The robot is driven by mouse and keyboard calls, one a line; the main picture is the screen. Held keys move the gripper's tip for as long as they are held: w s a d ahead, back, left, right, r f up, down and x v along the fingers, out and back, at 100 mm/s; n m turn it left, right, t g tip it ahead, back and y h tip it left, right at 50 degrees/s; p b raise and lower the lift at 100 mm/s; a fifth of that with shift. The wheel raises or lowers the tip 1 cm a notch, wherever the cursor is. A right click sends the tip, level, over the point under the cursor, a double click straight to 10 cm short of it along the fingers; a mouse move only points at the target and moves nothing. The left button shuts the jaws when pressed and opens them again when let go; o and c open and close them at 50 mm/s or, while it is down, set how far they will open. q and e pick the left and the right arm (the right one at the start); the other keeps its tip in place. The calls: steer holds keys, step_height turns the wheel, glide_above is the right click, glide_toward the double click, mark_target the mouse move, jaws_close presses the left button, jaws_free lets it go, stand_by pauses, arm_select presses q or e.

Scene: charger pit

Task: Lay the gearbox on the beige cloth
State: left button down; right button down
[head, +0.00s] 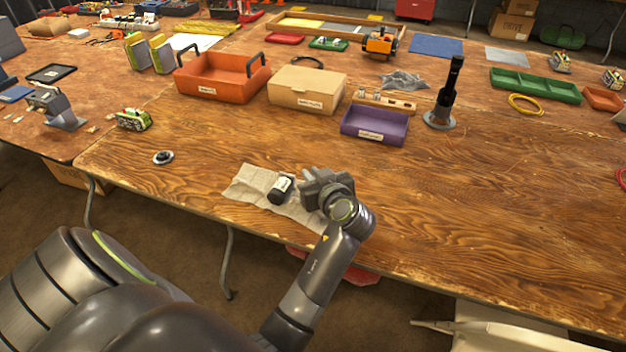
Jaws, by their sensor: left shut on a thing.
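The beige cloth (246,184) lies wrinkled near the front edge of the wooden table. The gearbox looks like a small black piece (282,190) with a pale label, over the middle of the cloth. My left gripper (302,190) is at its right side and shut on it. I cannot tell whether the gearbox touches the cloth or hangs just above it. My gripper and forearm hide the right part of the cloth. My right gripper is not in view.
A small dark round part (163,157) lies left of the cloth. Behind stand a purple bin (375,136), a cardboard box (306,103), an orange tote (222,88) and an upright black tool on a round base (440,119).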

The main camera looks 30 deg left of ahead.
arm_select(q)
steer(key=shift+f, duration=0.55)
steer(key=shift+f, duration=0.2)
steer(key=shift+f+b, duration=0.4)
steer(key=shift+b, duration=0.25)
steer(key=c, duration=1.5)
jaws_free()
